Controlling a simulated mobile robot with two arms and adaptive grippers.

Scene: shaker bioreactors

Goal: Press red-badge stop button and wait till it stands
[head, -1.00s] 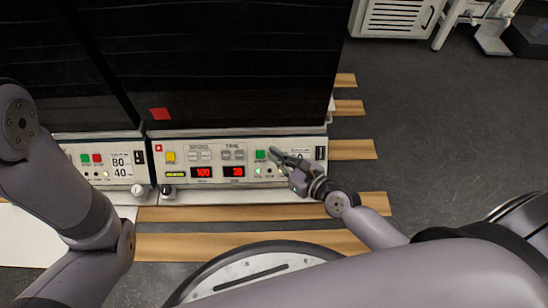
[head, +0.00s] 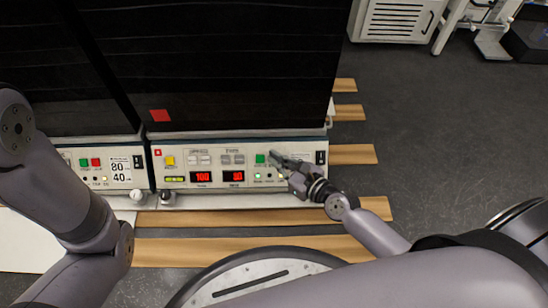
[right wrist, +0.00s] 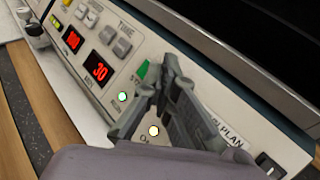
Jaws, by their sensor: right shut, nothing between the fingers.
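The red badge (head: 159,115) is a red square on the dark front of the right-hand shaker. Its control panel (head: 180,188) below has a green start button (head: 260,158) and red displays reading 100 (head: 203,176) and 30 (head: 233,176). My right gripper (head: 274,157) is shut and empty, its tips at the panel just right of the green button. The right wrist view shows the fingers (right wrist: 168,66) over the spot beside the green button (right wrist: 142,69). They hide the stop button, and I cannot tell whether they touch it. My left gripper is out of view.
A second shaker panel (head: 105,166) with green and red buttons adjoins on the left, partly behind my left arm. A green lamp (right wrist: 122,97) and a yellowish lamp (right wrist: 154,131) are lit. Open grey floor (head: 450,130) lies to the right.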

